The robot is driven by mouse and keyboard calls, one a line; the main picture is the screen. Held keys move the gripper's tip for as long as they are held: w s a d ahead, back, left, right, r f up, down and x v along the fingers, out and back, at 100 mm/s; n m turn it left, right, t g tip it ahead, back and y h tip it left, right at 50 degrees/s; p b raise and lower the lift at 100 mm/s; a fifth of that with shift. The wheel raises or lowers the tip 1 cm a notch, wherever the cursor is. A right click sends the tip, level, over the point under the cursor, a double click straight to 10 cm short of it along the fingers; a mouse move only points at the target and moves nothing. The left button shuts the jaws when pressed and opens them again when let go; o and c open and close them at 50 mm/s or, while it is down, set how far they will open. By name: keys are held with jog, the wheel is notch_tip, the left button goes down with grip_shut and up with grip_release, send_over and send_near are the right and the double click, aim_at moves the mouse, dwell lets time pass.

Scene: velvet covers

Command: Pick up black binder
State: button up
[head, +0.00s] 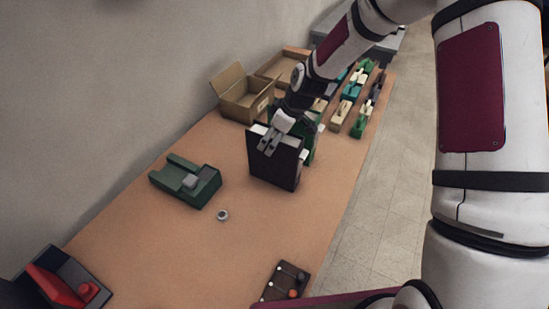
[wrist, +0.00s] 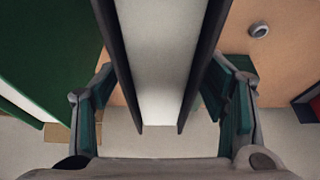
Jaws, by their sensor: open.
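The black binder (head: 273,163) stands upright on the tan table (head: 240,229), in front of a green binder (head: 309,133). In the wrist view the black binder (wrist: 191,106) shows as two dark covers with pale pages between them. My gripper (head: 278,137) is at the binder's top. In the wrist view my gripper (wrist: 166,110) is open, with one finger on each side of the binder; small gaps seem to show beside the covers, and contact is hard to tell. The green binder (wrist: 40,58) is at the left in the wrist view.
An open cardboard box (head: 245,101) stands behind. A green device (head: 186,182) lies left of the binder, and a small grey ring (head: 222,215) lies in front. Several small block-like objects (head: 351,91) stand at the far right. The table's front middle is mostly clear.

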jog(key=shift+x, duration=1.45)
jog(key=shift+f, duration=0.25)
jog(key=shift+c, duration=0.3)
grip_shut()
